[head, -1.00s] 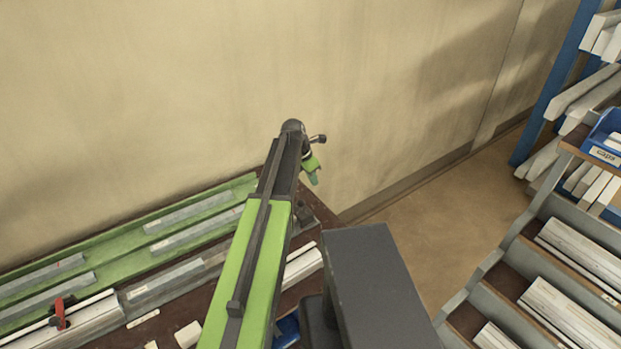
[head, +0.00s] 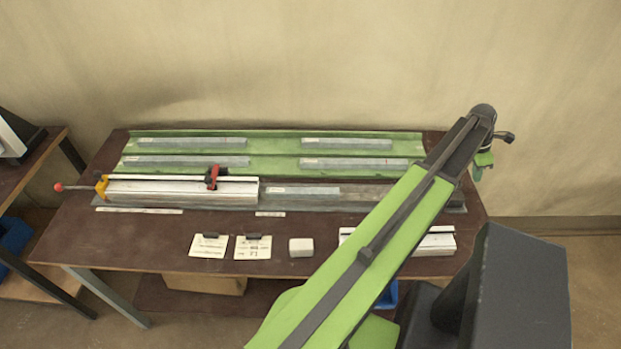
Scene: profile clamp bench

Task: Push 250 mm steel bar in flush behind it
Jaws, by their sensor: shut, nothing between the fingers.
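A grey steel bar (head: 302,190) lies in the bed (head: 347,205) of the clamp fixture, just right of a pale profile (head: 170,193). I cannot tell whether the bar touches the profile's end. A red clamp (head: 212,177) stands over the profile, and a yellow stop (head: 102,187) with a red-knobbed lever (head: 59,187) is at its left end. Several similar grey bars lie in the green rack (head: 270,149) behind. Labels are too small to read, so I cannot tell which is 250 mm. My gripper (head: 480,170) is shut and empty, beyond the bench's right end, away from the bars.
The brown bench (head: 120,240) carries two clipped cards (head: 209,246) (head: 253,247), a white block (head: 301,247) and another pale profile (head: 435,243) partly behind my arm. A side table (head: 40,165) stands at the left. The wall (head: 300,60) rises close behind the bench.

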